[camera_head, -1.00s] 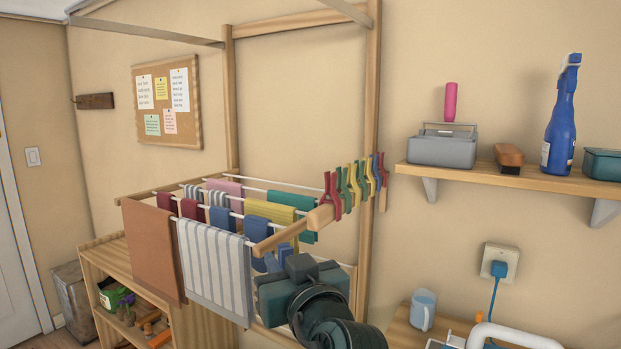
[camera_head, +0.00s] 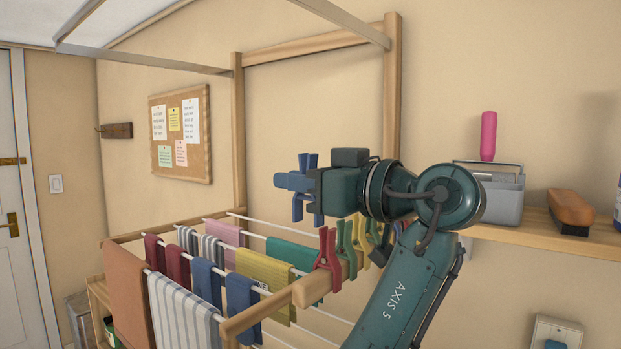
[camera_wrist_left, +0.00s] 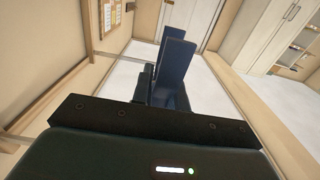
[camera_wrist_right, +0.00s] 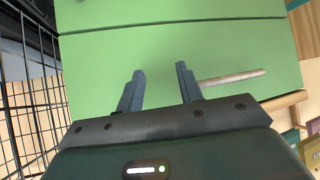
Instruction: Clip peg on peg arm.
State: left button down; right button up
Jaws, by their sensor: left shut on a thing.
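My left gripper (camera_head: 300,183) is raised above the drying rack and shut on a blue peg (camera_head: 297,210), whose legs hang down below the fingers. The peg also shows in the left wrist view (camera_wrist_left: 175,72), partly hiding the fingers. The peg arm (camera_head: 310,289) is a thick wooden rod below and apart from the held peg. Red pegs (camera_head: 328,250), green pegs (camera_head: 346,242) and a yellow peg (camera_head: 361,240) are clipped along it; my left arm hides its far part. My right gripper (camera_wrist_right: 160,75) is open and empty in the right wrist view.
Cloths hang on the rack's white rods, including a yellow cloth (camera_head: 262,272) and a striped cloth (camera_head: 183,312). A wooden post (camera_head: 391,90) stands behind my left arm. A shelf (camera_head: 520,236) is at the right. A green surface (camera_wrist_right: 170,40) lies before my right gripper.

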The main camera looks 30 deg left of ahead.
aim_at(315, 222)
pick_arm(q)
jog(key=shift+s+r, duration=0.1)
jog(key=shift+s, duration=0.25)
jog(key=shift+w+d+b, duration=0.1)
jog(key=shift+d+b, duration=0.05)
jog(key=shift+b, duration=0.15)
jog(key=shift+f, duration=0.35)
jog(key=shift+f+b, duration=0.4)
jog(key=shift+b, duration=0.2)
jog(key=shift+f+b, duration=1.8)
jog(key=shift+f, duration=0.05)
notch_tip(315, 222, down, 5)
jog(key=b, duration=0.5)
jog(key=shift+f, duration=0.2)
pick_arm(e)
jog(key=shift+t+y, duration=0.7)
jog(key=shift+y, duration=0.2)
jog(key=a+f, duration=0.3)
jog(key=shift+w+f, duration=0.1)
jog(key=shift+w, duration=0.3)
